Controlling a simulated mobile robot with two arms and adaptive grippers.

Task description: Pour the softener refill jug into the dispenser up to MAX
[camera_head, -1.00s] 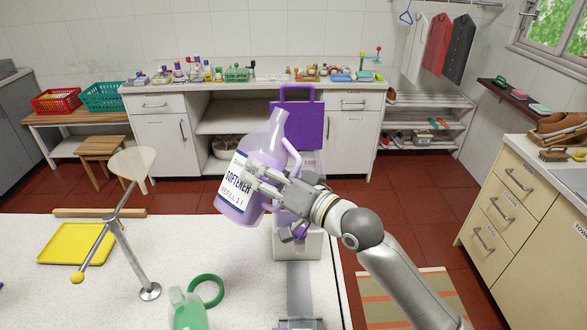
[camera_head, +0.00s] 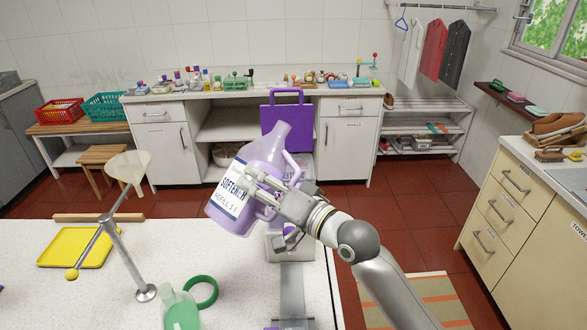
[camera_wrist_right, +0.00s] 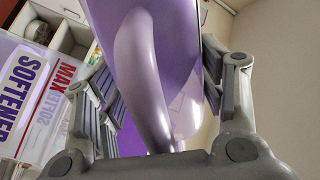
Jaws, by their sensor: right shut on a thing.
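The softener jug (camera_head: 240,190) is translucent purple with a white label and a looped handle. My right gripper (camera_head: 252,182) is shut on it and holds it in the air, its neck leaning to the right. The jug's purple body and handle fill the middle of the right wrist view (camera_wrist_right: 138,70), between the fingers. The dispenser (camera_head: 276,248) stands behind the jug, mostly hidden, with a purple panel (camera_head: 297,128) upright above it. In the wrist view its side shows a red MAX mark (camera_wrist_right: 66,72). Its liquid level cannot be told. My left gripper is out of view.
A green bottle (camera_head: 181,312) and green ring (camera_head: 203,291) lie near the front. The counter ends just right of the dispenser.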

